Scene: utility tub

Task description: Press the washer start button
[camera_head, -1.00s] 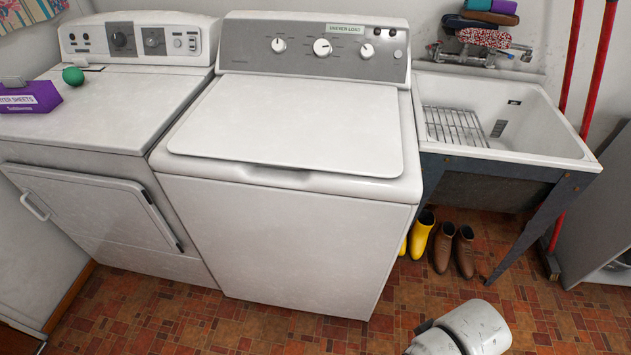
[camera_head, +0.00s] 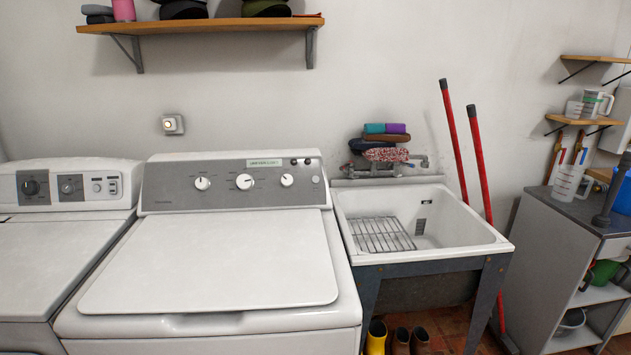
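The washer (camera_head: 205,258) is a white top-loading machine in the middle left, with its lid shut. Its grey control panel (camera_head: 232,183) stands at the back, with several white knobs and a small green-white label (camera_head: 264,163). Two small dark round parts sit near the panel's top right, and a small round spot (camera_head: 315,179) lies below them. I cannot tell which of these is the start button. My gripper is not in view.
A dryer (camera_head: 68,215) stands close on the left. A utility tub (camera_head: 430,251) with a wire rack stands on the right, with boots below. Red poles (camera_head: 481,165) lean beside it. A wall shelf (camera_head: 205,26) hangs above the washer. A grey cabinet (camera_head: 548,255) is at far right.

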